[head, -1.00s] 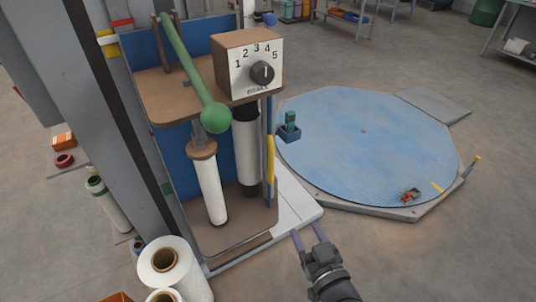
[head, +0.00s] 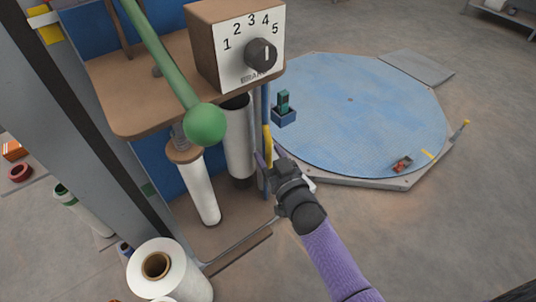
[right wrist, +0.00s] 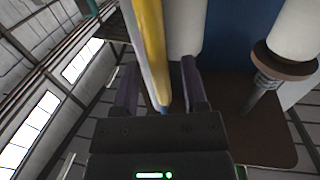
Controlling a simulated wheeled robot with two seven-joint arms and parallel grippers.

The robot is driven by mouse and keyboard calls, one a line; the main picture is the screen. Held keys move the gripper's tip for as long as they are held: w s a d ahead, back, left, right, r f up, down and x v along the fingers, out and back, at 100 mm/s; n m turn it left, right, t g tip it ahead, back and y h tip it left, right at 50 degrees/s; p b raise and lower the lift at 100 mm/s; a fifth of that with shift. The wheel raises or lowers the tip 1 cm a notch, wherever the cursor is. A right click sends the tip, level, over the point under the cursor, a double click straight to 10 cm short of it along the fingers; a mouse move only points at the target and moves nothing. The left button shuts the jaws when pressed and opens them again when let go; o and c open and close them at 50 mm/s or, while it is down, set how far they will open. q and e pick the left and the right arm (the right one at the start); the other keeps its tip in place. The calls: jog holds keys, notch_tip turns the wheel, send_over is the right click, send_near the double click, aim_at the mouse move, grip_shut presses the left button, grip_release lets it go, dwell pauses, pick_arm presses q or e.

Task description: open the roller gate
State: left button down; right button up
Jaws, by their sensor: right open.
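The roller stand holds two upright white rollers, a near one (head: 198,190) on a sprung brown cap and a far one (head: 238,150). At its right edge is an upright blue bar with a yellow sleeve (head: 267,140), which looks like the gate's edge or handle. My right gripper (head: 263,162) is at the lower end of the yellow sleeve. In the right wrist view the yellow bar (right wrist: 153,45) runs between its two spread, purple fingers, with no clear grip on it. The gripper partly hides the bar's lower part. My left gripper is out of view.
Above the rollers, a brown shelf (head: 115,105) carries a numbered dial box (head: 230,50) and a green lever with a ball knob (head: 205,124). A large blue turntable (head: 350,110) lies to the right. A white roll (head: 155,265) stands at the front left.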

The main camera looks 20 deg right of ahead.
jog(key=shift+w+a, duration=0.1)
jog(key=shift+w, duration=0.3)
grip_shut()
dwell(1.2)
